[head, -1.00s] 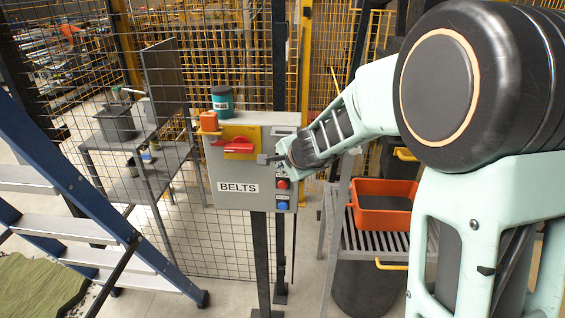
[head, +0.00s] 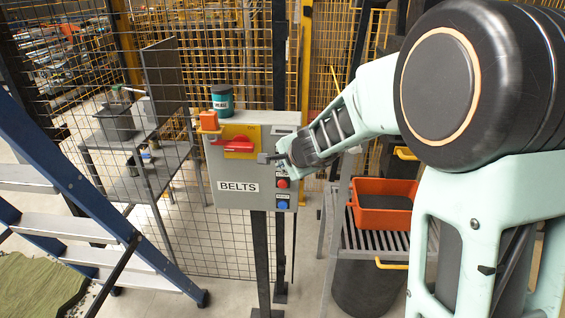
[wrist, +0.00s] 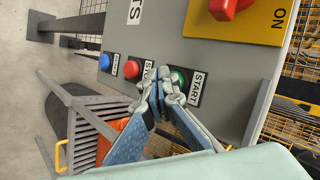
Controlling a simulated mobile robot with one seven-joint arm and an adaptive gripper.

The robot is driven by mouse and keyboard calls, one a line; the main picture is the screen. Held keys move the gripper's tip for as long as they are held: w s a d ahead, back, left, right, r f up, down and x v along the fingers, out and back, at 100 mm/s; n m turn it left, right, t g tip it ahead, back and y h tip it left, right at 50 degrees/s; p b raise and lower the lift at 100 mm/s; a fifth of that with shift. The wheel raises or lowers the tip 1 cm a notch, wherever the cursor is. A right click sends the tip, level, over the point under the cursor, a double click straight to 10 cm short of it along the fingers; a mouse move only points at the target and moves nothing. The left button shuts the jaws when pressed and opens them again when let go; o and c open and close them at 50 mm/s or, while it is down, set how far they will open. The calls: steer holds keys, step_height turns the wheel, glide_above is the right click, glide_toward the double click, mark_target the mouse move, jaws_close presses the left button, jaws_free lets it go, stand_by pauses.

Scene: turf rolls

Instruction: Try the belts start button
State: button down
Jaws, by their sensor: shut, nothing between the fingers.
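The grey BELTS control box (head: 232,168) stands on a dark post in the head view. In the wrist view, its green start button (wrist: 180,75) sits beside the START label (wrist: 195,88), partly covered by my fingertips. My gripper (wrist: 163,93) is shut and empty, with its tips at or just in front of the green button. I cannot tell whether they touch it. In the head view my gripper (head: 268,158) is at the box's right side and hides the start button. The red stop button (wrist: 132,68) and a blue button (wrist: 109,63) are in the same row.
A red rotary switch (head: 233,144) on a yellow plate is on the box. An orange block (head: 208,121) and a teal can (head: 222,100) are at its top. A blue stepladder (head: 100,220) stands left; an orange bin (head: 383,207) is on a rack right. Mesh fencing is behind.

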steer(key=shift+s, duration=0.6)
steer(key=s+b, duration=0.1)
steer(key=s, duration=0.4)
steer(key=shift+a+b, duration=0.15)
steer(key=shift+b, duration=0.2)
stand_by(0.3)
